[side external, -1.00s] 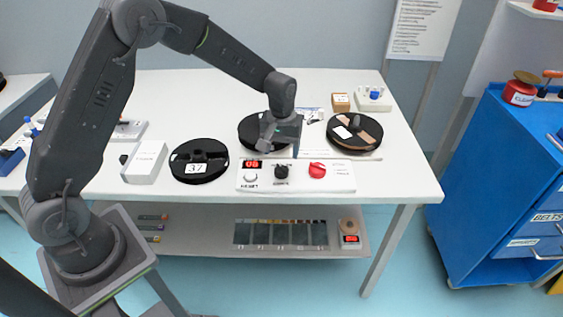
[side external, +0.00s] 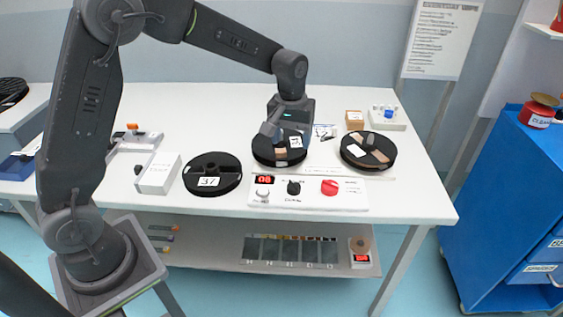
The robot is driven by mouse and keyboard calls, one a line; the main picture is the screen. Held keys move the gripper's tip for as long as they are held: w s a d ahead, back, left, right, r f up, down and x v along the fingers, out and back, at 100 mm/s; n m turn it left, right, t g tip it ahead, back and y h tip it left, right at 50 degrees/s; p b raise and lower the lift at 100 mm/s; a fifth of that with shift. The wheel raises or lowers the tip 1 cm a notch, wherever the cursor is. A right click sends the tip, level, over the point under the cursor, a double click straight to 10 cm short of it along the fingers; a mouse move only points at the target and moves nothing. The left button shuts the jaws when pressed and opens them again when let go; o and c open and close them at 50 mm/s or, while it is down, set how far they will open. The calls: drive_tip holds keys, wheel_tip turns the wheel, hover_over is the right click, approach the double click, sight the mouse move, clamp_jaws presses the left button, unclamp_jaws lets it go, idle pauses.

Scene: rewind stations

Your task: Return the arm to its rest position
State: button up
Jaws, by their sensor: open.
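My gripper (side external: 277,136) hangs over the middle black reel (side external: 264,158) on the white table, with its jaws open. It hides part of that reel, and I cannot tell whether the fingers touch it. My arm reaches in from the left and bends down at the wrist. The control panel (side external: 338,204) lies in front of the reels, with a red display (side external: 264,180) reading 08, a white button, a black knob (side external: 294,187) and a red knob (side external: 329,187).
Black reel 37 (side external: 214,187) lies left of the panel and another black reel (side external: 386,157) right of the middle one. A white box (side external: 159,174) stands left. A blue cabinet (side external: 496,220) stands right.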

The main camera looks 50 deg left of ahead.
drive_tip(key=s+r+m+t, duration=0.3)
drive_tip(key=s+r, duration=0.8)
drive_tip(key=s, duration=0.2)
drive_tip(key=s+d+m+t, duration=0.1)
drive_tip(key=s+m+t, duration=0.1)
drive_tip(key=s, duration=1)
drive_tip(key=shift+s+d+m, duration=0.15)
drive_tip(key=shift+s+m, duration=0.15)
drive_tip(key=shift+m, duration=0.3)
